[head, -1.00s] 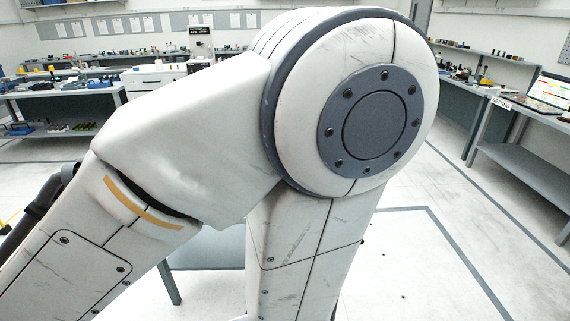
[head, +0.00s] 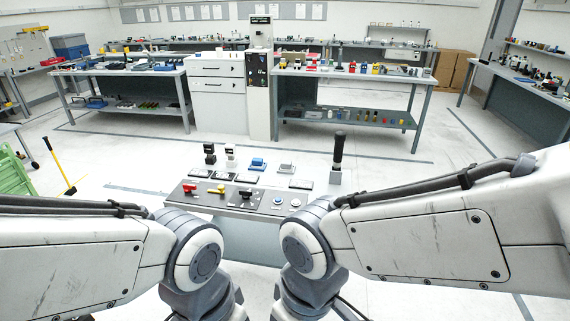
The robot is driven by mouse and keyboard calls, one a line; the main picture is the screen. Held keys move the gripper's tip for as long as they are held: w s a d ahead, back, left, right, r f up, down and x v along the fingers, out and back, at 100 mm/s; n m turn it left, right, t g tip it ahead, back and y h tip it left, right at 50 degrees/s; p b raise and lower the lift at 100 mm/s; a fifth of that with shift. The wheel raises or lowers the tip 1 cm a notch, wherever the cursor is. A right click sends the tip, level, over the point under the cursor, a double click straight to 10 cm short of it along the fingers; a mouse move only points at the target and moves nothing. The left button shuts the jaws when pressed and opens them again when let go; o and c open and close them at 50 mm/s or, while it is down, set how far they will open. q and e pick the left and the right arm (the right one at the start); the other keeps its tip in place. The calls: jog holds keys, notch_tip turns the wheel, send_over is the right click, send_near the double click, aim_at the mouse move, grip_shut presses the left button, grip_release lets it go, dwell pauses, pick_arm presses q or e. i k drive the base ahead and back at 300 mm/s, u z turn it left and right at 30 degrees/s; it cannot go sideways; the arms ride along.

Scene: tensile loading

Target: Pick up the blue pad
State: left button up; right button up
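A small blue piece, which looks like the blue pad (head: 258,162), sits near the middle of the low workbench (head: 190,211) in front of me. A similar pale grey piece (head: 286,168) sits to its right. My left and right arms come in from the two sides, and their wrists bend down at the bottom of the head view. Both grippers are out of the picture below, so their fingers are hidden. Neither arm covers the blue piece.
A tall black-handled lever (head: 338,152) stands to the right. The front panel has a red knob (head: 189,187), a yellow knob (head: 217,189) and several buttons. Open floor surrounds the bench.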

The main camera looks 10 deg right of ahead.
aim_at(256, 162)
jog(key=u, duration=0.3)
jog(key=i, duration=1)
jog(key=u, duration=0.35)
